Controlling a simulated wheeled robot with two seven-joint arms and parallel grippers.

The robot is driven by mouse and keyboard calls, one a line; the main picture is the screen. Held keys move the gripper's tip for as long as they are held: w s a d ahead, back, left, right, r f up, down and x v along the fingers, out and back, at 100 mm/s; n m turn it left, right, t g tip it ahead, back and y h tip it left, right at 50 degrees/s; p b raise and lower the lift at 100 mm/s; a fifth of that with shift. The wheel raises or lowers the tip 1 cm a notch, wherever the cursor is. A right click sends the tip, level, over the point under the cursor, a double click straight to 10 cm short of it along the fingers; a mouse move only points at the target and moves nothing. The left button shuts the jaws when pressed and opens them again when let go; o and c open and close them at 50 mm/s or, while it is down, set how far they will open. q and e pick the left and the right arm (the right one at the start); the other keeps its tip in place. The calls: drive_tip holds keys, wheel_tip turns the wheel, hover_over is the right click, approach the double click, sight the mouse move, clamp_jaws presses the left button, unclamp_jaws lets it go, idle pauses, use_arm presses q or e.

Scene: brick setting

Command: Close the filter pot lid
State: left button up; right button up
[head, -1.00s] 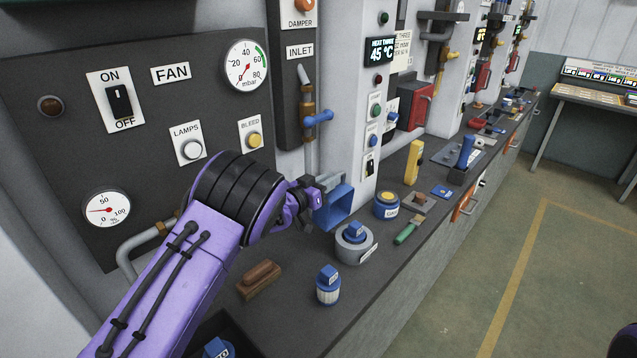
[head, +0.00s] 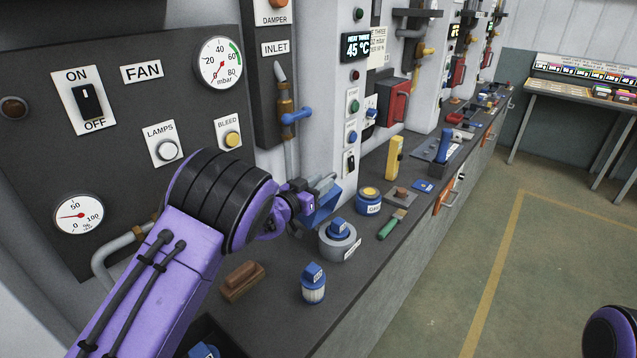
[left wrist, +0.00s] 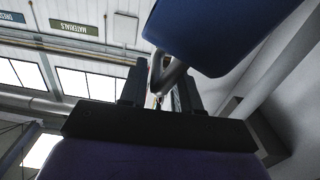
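The blue filter pot part (head: 322,210) stands on the bench below the inlet pipe, partly hidden behind my left gripper. I cannot tell pot from lid clearly in the head view. My left gripper (head: 308,200) is right at it, beside a grey bar (head: 323,182). In the left wrist view a flat blue panel (left wrist: 225,35), likely the lid, fills the upper right. A grey handle (left wrist: 172,76) runs from it down between the two dark fingers of my left gripper (left wrist: 162,85). Whether the fingers press on the handle is unclear. My right gripper is out of view.
A grey round pot with a blue top (head: 339,242), a blue-capped jar (head: 313,285), a brown block (head: 242,281), a blue tin (head: 369,202) and a green-handled tool (head: 392,224) lie on the bench. A blue-handled inlet valve (head: 297,115) is above my gripper.

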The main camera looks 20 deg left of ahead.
use_arm(q)
drive_tip(key=shift+w, duration=0.1)
idle(0.3)
drive_tip(key=b+v, duration=0.4)
drive_tip(key=v, duration=0.6)
drive_tip(key=shift+s, duration=0.25)
drive_tip(key=shift+a+r, duration=0.15)
